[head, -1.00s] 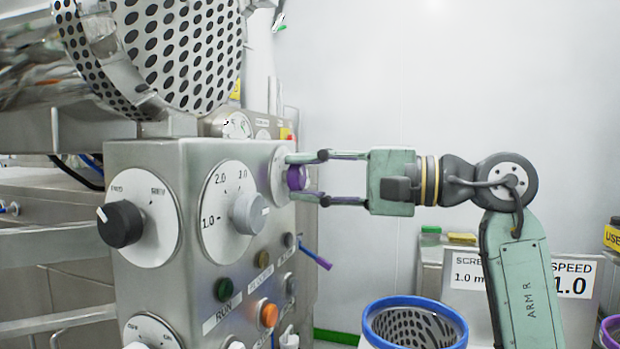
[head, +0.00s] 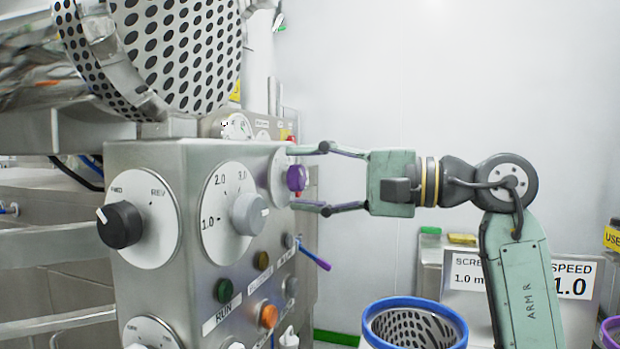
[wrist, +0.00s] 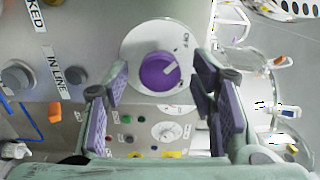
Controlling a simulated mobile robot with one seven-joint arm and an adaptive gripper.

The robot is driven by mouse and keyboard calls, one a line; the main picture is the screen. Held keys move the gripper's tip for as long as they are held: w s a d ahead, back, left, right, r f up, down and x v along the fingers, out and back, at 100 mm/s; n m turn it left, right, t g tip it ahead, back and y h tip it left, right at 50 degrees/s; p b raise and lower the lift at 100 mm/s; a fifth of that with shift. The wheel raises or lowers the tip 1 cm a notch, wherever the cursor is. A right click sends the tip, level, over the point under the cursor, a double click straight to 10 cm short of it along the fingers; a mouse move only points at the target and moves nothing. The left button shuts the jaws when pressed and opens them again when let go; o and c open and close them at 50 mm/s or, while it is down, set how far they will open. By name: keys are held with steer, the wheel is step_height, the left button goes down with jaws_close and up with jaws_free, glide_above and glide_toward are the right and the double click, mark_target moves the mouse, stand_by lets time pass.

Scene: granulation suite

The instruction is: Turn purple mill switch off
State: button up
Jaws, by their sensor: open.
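The purple mill switch (head: 296,178) is a round knob on a white dial plate (head: 278,172), on the steel control box. An "OFF" label seems to show at the plate's upper right. My gripper (head: 300,180) is open, with one finger above the knob and one below it. In the wrist view the fingers (wrist: 165,85) stand on either side of the knob, apart from it.
The control box (head: 150,270) also carries a black knob (head: 120,225), a grey knob (head: 249,214), a green button (head: 223,290) and an orange button (head: 268,316). A perforated drum (head: 185,50) hangs above. A blue-rimmed basket (head: 415,305) stands below my arm.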

steer(key=v, duration=1.2)
